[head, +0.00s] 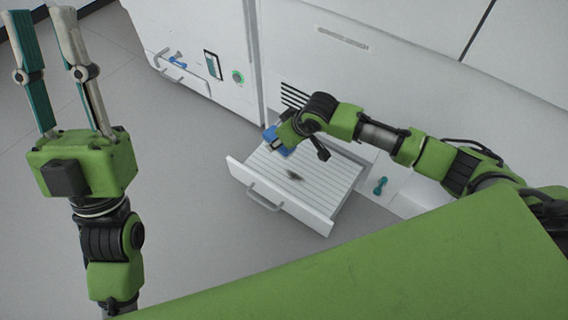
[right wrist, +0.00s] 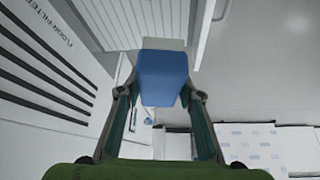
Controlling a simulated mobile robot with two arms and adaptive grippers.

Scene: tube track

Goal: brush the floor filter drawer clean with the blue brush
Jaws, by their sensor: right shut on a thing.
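The floor filter drawer (head: 325,196) is pulled out low from the white cabinet, with a slatted surface and a front handle. A dark dirt patch (head: 295,175) lies on its slats. My right gripper (right wrist: 162,98) is shut on the blue brush (right wrist: 163,76), whose pale bristle edge points at the slats in the right wrist view. In the head view the brush (head: 284,151) is partly hidden by my right gripper, over the back left of the drawer. Whether the bristles touch the slats I cannot tell. My left gripper (head: 40,14) is raised, open and empty at the left.
Dark vent slots (head: 293,96) and a "FLOOR FILTER" label (right wrist: 42,24) are on the cabinet by the drawer. A teal handle (head: 380,186) is right of the drawer. A white unit (head: 197,45) with a green button (head: 238,77) stands behind. The grey floor at left is clear.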

